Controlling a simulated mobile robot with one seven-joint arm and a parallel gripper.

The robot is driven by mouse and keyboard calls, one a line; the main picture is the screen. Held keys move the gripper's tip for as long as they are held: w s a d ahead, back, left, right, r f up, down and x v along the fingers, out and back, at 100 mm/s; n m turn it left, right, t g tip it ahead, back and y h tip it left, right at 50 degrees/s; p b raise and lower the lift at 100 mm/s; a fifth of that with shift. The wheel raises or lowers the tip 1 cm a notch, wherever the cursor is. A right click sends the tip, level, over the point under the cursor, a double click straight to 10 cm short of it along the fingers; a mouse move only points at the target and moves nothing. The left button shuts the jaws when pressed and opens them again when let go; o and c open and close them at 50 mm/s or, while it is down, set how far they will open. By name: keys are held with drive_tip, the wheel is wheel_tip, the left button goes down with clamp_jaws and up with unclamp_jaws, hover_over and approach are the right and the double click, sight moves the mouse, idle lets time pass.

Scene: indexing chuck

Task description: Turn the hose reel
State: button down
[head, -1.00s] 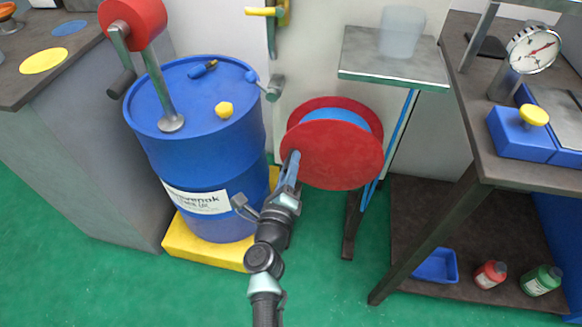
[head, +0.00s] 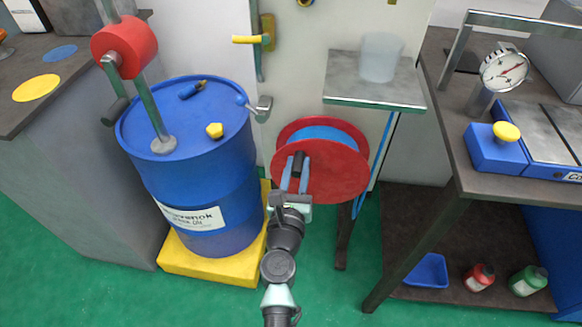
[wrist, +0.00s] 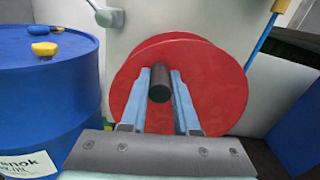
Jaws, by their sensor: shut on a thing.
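The hose reel has a red front disc (head: 340,177), a second red disc behind it and blue hose wound between them. It stands under a small shelf, right of the blue drum. A short black handle (head: 298,163) sticks out from the left part of the front disc. My gripper (head: 296,160) is shut on this handle, one blue finger on each side. In the wrist view the black handle (wrist: 159,85) lies between the fingertips of my gripper (wrist: 159,73), in front of the red disc (wrist: 220,95).
A blue drum (head: 195,125) on a yellow base (head: 205,262) stands close on the left. A grey shelf (head: 370,92) with a clear cup is above the reel. A workbench (head: 540,182) stands right. Green floor lies clear in front.

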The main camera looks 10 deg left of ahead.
drive_tip(key=shift+d+r+m, duration=0.3)
drive_tip(key=shift+d+m, duration=0.25)
drive_tip(key=shift+m, duration=0.25)
drive_tip(key=c, duration=0.6)
unclamp_jaws()
drive_tip(key=shift+c, duration=0.2)
drive_tip(key=s, duration=1.3)
